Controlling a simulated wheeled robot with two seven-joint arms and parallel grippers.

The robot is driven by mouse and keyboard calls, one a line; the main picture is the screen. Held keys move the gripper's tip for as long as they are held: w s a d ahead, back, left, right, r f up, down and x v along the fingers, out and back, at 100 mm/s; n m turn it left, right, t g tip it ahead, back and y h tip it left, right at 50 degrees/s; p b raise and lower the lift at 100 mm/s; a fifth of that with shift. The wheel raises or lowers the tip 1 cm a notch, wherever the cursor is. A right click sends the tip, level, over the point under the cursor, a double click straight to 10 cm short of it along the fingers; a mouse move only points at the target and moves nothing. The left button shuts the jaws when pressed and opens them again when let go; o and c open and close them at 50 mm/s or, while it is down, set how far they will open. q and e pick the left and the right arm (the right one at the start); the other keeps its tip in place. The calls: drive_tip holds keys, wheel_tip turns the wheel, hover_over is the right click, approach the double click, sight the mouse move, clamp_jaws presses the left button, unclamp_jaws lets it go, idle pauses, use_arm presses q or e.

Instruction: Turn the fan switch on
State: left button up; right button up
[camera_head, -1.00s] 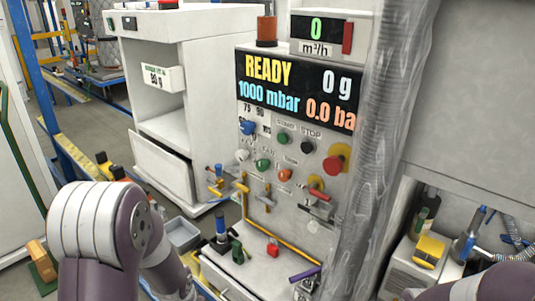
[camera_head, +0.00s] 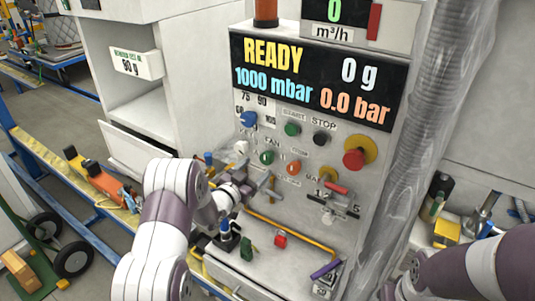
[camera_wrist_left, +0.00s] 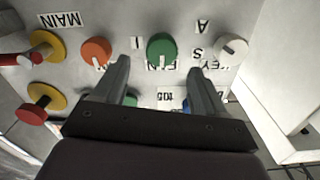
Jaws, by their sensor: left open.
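The fan switch is a green knob (camera_head: 267,157) on the grey control panel (camera_head: 340,150), under a FAN label. In the left wrist view the panel appears upside down, and the green knob (camera_wrist_left: 161,46) lies just beyond the fingertips, between their lines. My left gripper (camera_head: 262,184) is in front of the panel, just below the knob in the head view. Its two fingers (camera_wrist_left: 158,66) are apart with nothing between them. They appear apart from the knob. My right arm is at the lower right; its gripper (camera_head: 405,288) shows too little to judge.
An orange knob (camera_head: 293,168) and a white knob (camera_head: 241,147) flank the fan knob. A red emergency button (camera_head: 354,159) on yellow is further right.

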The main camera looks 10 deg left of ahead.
sight(265, 160)
use_arm(q)
drive_tip(key=p+x, duration=0.1)
drive_tip(key=x, duration=0.4)
drive_tip(key=shift+w, duration=0.45)
drive_tip(key=shift+w+d+r, duration=0.15)
drive_tip(key=shift+w+d, duration=0.2)
drive_tip(key=shift+d, duration=0.05)
drive_tip(key=shift+w+a+f, duration=0.15)
drive_tip(key=shift+w+f, duration=0.1)
drive_tip(key=shift+w, duration=0.1)
drive_tip(key=shift+s, duration=0.1)
drive_tip(key=c, duration=1)
